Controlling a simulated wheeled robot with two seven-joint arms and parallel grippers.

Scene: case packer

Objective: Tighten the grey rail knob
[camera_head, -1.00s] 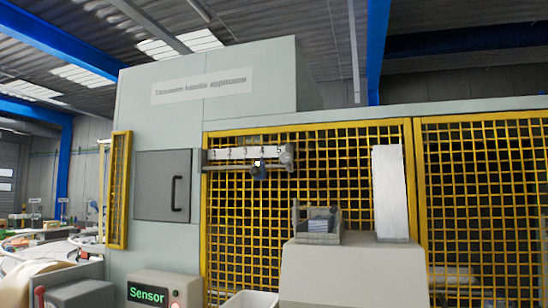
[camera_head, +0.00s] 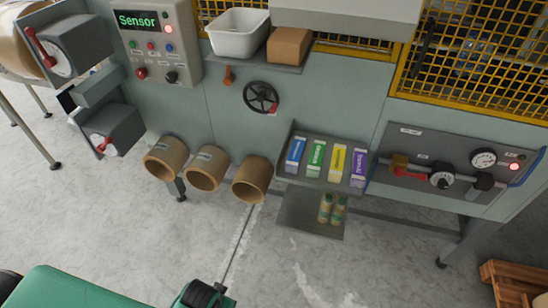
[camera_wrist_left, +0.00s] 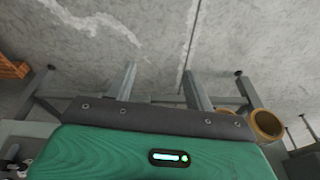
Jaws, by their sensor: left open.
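The numbered rail and its grey knob are outside the head view at this moment. In the left wrist view, my left gripper (camera_wrist_left: 160,72) shows two grey fingers standing apart beyond its green body, with nothing between them and only floor behind. Its fingers do not show in the head view, where only green and dark parts of mine show at the bottom edge. My right gripper is not in view.
The machine front carries a Sensor panel (camera_head: 157,45), black handwheel (camera_head: 262,97), white bin (camera_head: 238,34), cardboard tubes (camera_head: 205,168), shelf with coloured boxes (camera_head: 317,157), and a right panel with gauge and dial (camera_head: 441,180). A wooden crate (camera_head: 515,285) stands lower right. Floor before the machine is clear.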

